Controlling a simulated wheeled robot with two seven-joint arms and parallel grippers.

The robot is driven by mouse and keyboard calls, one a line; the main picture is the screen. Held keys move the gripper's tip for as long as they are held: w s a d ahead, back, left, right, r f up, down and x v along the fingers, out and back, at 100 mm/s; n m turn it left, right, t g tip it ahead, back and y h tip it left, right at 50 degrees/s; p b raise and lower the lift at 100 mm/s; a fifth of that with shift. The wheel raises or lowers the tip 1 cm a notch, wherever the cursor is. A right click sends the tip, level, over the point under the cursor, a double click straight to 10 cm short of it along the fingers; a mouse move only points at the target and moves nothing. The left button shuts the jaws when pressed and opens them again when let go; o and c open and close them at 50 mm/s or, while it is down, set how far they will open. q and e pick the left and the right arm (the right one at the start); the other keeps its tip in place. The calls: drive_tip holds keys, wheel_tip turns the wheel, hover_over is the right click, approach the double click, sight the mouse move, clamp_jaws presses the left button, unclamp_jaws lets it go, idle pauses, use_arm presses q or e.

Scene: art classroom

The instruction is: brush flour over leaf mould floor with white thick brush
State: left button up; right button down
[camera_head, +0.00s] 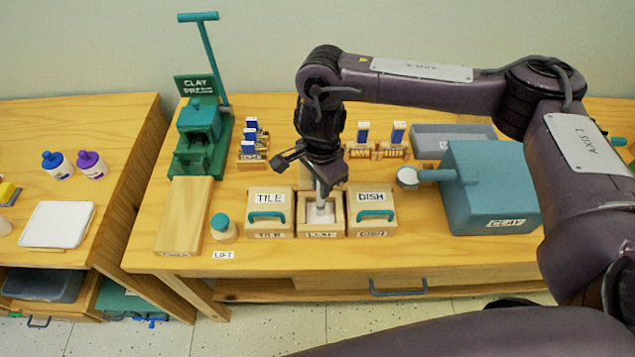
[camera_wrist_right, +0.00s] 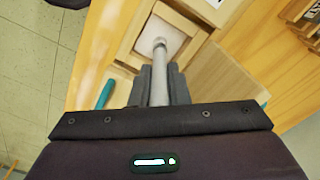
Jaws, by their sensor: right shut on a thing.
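My right gripper (camera_head: 318,176) points down above the leaf mould (camera_head: 321,229), a wooden box with an open top and a pale floor. The gripper is shut on the brush (camera_head: 321,194), whose light grey handle stands nearly upright. In the right wrist view, the brush (camera_wrist_right: 159,80) runs from between the fingers (camera_wrist_right: 160,88) down into the mould's wooden frame (camera_wrist_right: 127,35). Its lower end is over or on the pale floor; I cannot tell if it touches. Flour is hard to tell from the pale floor. My left gripper is out of view.
Closed tile (camera_head: 268,196) and dish (camera_head: 374,195) boxes with teal handles flank the leaf mould closely. A blue-grey clay box (camera_head: 490,185) stands right, a green clay press (camera_head: 200,135) back left. A wooden board (camera_head: 185,215) and small jar (camera_head: 223,228) stand left.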

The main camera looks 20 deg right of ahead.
drive_tip(key=shift+s+d, duration=0.15)
drive_tip(key=shift+d, duration=0.25)
drive_tip(key=shift+s+d, duration=0.1)
drive_tip(key=shift+d, duration=0.25)
drive_tip(key=shift+r+p, duration=0.65)
drive_tip(key=shift+r, duration=0.1)
wheel_tip(320, 180, up, 8)
drive_tip(key=p, duration=0.7)
idle(0.6)
